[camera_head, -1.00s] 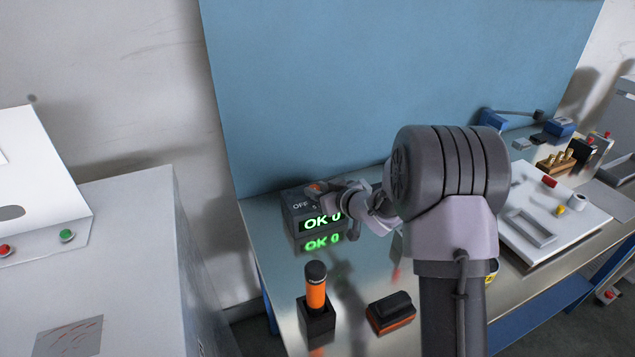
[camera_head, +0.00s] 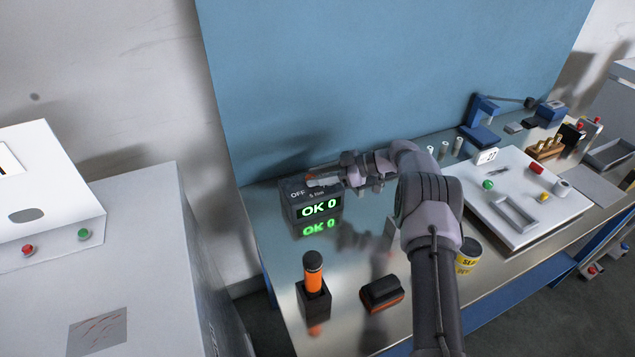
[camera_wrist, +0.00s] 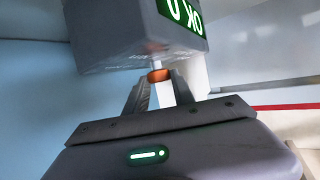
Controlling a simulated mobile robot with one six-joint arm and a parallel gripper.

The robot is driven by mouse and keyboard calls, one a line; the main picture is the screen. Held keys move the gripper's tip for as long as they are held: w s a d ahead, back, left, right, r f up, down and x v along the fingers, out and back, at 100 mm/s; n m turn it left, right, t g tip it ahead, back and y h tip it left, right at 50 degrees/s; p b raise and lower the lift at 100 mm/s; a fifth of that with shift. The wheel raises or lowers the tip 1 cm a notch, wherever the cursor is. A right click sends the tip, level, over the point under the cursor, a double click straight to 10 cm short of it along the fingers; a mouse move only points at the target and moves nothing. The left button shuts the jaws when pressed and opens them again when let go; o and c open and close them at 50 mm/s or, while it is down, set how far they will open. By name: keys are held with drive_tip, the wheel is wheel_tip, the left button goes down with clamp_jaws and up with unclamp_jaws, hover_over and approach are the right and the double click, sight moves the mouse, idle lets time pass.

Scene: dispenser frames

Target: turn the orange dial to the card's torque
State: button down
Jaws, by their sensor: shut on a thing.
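The dark grey tester box (camera_head: 294,214) stands at the back left of the bench. Its green display (camera_head: 318,208) reads "OK 0", and its top carries the markings "OFF" and what looks like "5 Nm". The orange dial (camera_wrist: 159,75) shows between my fingertips in the wrist view, against the box's marked face. My gripper (camera_wrist: 157,84) is shut on it. In the head view my gripper (camera_head: 322,181) covers most of the dial, so its pointer setting cannot be read. A small white card (camera_head: 487,156) stands behind the white board; its print is too small to read.
An orange-handled tool (camera_head: 314,280) stands in a black holder in front of the box. A black and orange block (camera_head: 382,293) lies right of it. A yellow-labelled can (camera_head: 468,256) stands near my arm. The white board (camera_head: 490,216) holds small parts.

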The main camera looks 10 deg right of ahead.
drive_tip(key=shift+w+f+n+g+y+b, duration=0.1)
drive_tip(key=shift+w+n+g+y+b, duration=0.25)
drive_tip(key=shift+b, duration=0.8)
drive_tip(key=shift+s+n+g+b, duration=0.2)
drive_tip(key=shift+n+g+b, duration=0.2)
drive_tip(key=shift+b, duration=0.35)
drive_tip(key=shift+r, duration=0.2)
drive_tip(key=c, duration=1.1)
unclamp_jaws()
drive_tip(key=shift+o, duration=0.2)
